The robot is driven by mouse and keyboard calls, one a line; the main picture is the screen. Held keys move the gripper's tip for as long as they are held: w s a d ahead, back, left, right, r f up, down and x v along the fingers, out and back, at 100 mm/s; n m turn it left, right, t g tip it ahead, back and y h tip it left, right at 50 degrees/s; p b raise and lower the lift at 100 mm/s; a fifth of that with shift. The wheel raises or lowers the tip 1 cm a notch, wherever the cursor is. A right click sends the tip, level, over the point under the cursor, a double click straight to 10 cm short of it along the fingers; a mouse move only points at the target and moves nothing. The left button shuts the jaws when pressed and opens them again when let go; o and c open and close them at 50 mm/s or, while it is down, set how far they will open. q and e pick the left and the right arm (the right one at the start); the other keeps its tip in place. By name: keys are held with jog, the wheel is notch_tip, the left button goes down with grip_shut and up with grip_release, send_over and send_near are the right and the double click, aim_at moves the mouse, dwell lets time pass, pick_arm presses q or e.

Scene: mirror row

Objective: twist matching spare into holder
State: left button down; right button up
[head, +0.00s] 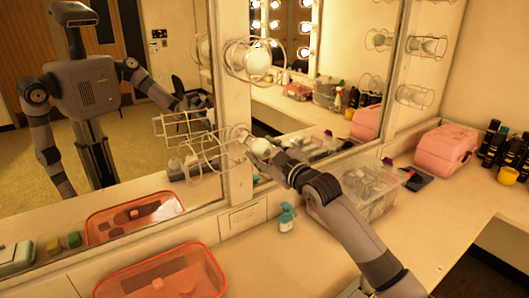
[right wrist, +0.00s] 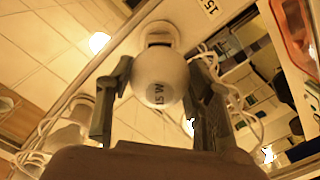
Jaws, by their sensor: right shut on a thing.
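My right gripper (head: 272,157) is raised to the mirror's upright frame post and is shut on a white round bulb (head: 260,148). In the right wrist view the gripper (right wrist: 160,100) has a finger on each side of the bulb (right wrist: 160,72), whose printed mark appears to read 15W, upside down. The bulb's neck end is at a pale round holder (right wrist: 158,33); I cannot tell how deep it sits. A label reading 15 (right wrist: 210,6) is beside the holder. An open wire cage (head: 208,158) hangs left of the bulb. My left gripper is not in view.
Another caged bulb (head: 258,61) is higher on the post. More wire cages (head: 415,96) line the right post. The mirror reflects me and the room.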

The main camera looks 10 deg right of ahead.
jog(key=shift+x, duration=0.95)
dwell(0.7)
jog(key=shift+r+m+p, duration=0.1)
jog(key=shift+m+p, duration=0.3)
jog(key=shift+m, duration=0.4)
jog(key=shift+m+p, duration=0.9)
jog(key=shift+m, duration=0.6)
